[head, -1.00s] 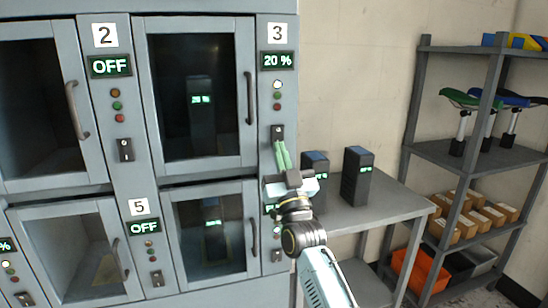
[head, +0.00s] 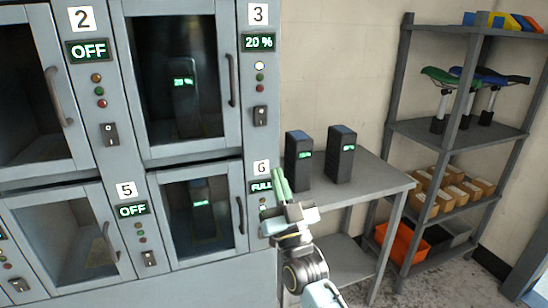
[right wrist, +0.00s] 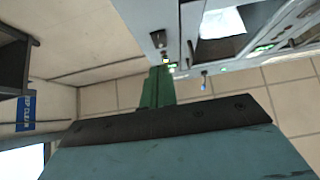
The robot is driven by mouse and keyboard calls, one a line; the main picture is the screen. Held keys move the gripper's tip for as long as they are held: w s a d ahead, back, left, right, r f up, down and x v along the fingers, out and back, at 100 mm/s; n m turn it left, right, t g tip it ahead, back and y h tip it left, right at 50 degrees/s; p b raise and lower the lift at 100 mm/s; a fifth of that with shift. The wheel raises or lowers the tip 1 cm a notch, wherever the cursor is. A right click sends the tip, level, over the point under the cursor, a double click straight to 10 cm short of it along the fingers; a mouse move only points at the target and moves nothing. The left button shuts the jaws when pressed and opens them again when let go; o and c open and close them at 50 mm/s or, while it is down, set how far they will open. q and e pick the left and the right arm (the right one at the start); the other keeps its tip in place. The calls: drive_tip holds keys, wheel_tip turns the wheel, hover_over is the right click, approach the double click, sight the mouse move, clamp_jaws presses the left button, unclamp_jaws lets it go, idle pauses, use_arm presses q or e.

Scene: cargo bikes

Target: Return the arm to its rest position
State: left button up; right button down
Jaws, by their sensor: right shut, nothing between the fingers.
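My right gripper (head: 282,183) is in front of the charging cabinet (head: 262,120), by the lower right compartment's panel marked 6. Its green fingers are together with nothing between them. They also show shut and empty in the right wrist view (right wrist: 157,88), pointing towards the cabinet panel. My right arm comes up from the bottom of the head view. My left gripper is not in view.
Compartment 3 (head: 182,80) and compartment 6 (head: 200,215) each hold a battery behind a closed door. Two dark batteries (head: 298,160) (head: 340,155) stand on a grey table (head: 370,185). A shelf rack (head: 400,130) with saddles, boxes and bins stands at the right.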

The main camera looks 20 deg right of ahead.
drive_tip(key=shift+s+f, duration=0.45)
drive_tip(key=shift+f, duration=0.15)
